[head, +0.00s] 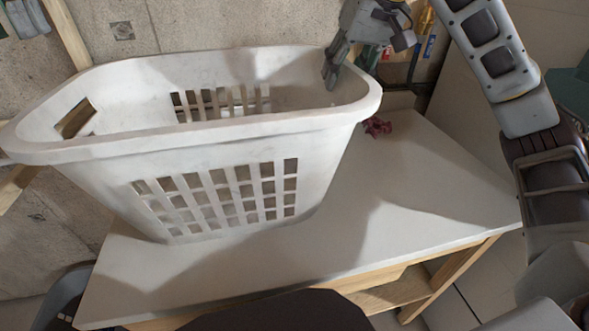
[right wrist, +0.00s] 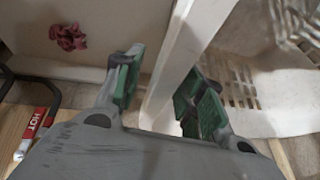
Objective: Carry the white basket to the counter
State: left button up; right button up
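The white basket (head: 110,146) stands upright on a white-topped table (head: 420,200), the only counter-like surface in view. It has slotted walls and a handle opening at its left end, and its inside looks empty. My right gripper (head: 345,68) is at the basket's far right rim, one finger reaching down inside. In the right wrist view, the fingers of my right gripper (right wrist: 163,85) are apart on either side of the basket's rim (right wrist: 192,35), with a gap beside the left finger. My left gripper cannot be made out in the head view.
A crumpled dark red cloth (head: 377,126) lies on the table beside the basket, near its back edge. The table's right part is otherwise clear. A red-labelled item (right wrist: 36,124) lies at the left in the right wrist view. A concrete wall or floor panel surface lies behind the basket.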

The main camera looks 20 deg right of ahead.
jog(key=shift+r, duration=0.1)
jog(key=v, duration=1.1)
jog(key=shift+r, duration=0.3)
dwell(0.9)
jog(key=shift+s, duration=0.15)
dwell(0.6)
